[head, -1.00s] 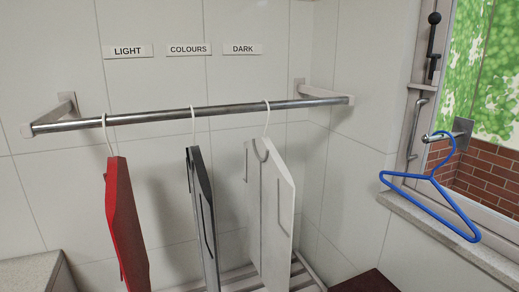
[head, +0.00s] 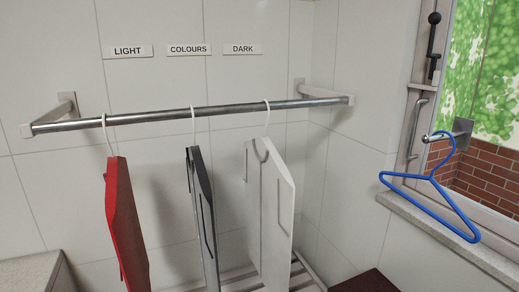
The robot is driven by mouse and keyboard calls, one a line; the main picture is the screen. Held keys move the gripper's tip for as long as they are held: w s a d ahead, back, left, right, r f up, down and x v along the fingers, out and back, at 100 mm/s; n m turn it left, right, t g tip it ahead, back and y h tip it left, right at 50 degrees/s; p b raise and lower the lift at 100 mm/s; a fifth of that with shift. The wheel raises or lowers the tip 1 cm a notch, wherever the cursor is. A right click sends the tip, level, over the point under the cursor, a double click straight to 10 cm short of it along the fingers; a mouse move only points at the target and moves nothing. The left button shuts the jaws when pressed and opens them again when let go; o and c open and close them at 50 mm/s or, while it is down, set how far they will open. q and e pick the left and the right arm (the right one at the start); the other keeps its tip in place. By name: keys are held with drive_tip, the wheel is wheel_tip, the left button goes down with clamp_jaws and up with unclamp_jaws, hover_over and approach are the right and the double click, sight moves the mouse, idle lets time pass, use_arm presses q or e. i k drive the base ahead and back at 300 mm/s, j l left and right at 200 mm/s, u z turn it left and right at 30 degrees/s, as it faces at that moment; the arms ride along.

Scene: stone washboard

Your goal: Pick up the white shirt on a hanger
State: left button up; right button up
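The white shirt (head: 272,215) hangs from the metal rail (head: 220,110) by a white hanger hook (head: 267,118), at the right end of the row. It is a flat, stiff-looking shape seen partly edge-on, and its lower end passes in front of a slatted surface. A black or dark grey shirt (head: 203,215) hangs to its left, with a gap between them. A red shirt (head: 126,225) hangs further left. Neither of my grippers shows in the head view.
Labels LIGHT (head: 128,51), COLOURS (head: 189,49) and DARK (head: 242,48) are on the tiled wall. An empty blue hanger (head: 432,180) hangs from a peg by the window at right. A slatted surface (head: 305,280) lies below the shirts. A counter (head: 35,273) is at lower left.

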sight(270, 187)
drive_tip(key=k+j+z, duration=0.15)
drive_tip(key=j+z, duration=0.25)
drive_tip(key=k+j+z, duration=0.15)
drive_tip(key=z, duration=0.2)
drive_tip(key=k+j+z, duration=0.15)
drive_tip(key=k+z, duration=0.25)
drive_tip(key=k+j+z, duration=0.1)
drive_tip(key=z, duration=0.25)
